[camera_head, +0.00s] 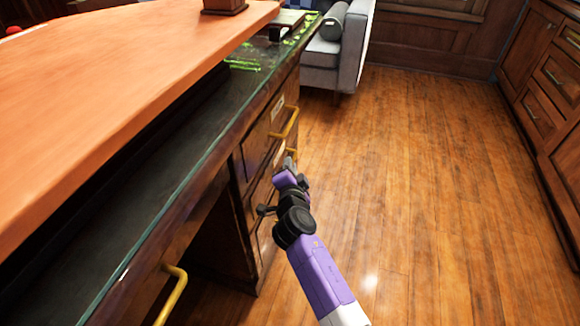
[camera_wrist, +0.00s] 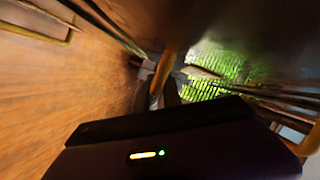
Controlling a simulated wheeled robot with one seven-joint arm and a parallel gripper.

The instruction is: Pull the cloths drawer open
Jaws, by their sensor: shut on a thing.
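The dark wood desk has a stack of drawers below its top. The upper drawer (camera_head: 262,135) has a pale label and a brass handle (camera_head: 286,123). Below it is another drawer (camera_head: 261,187) with a pale label, and my gripper (camera_head: 291,158) is at its brass handle. In the wrist view my gripper (camera_wrist: 165,84) is shut around a brass bar handle (camera_wrist: 156,86). The label wording is too small to read, so I cannot tell which drawer is the cloths drawer. A bright green textured patch (camera_wrist: 217,72) shows beside the fingers; I cannot tell whether it is cloth.
The orange-brown raised shelf (camera_head: 120,75) and the glass-edged desk top (camera_head: 110,200) lie at left. Another brass handle (camera_head: 171,295) sticks out at lower left. A grey armchair (camera_head: 335,60) stands behind. The wood floor (camera_head: 430,200) is clear towards the right cabinets (camera_head: 550,90).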

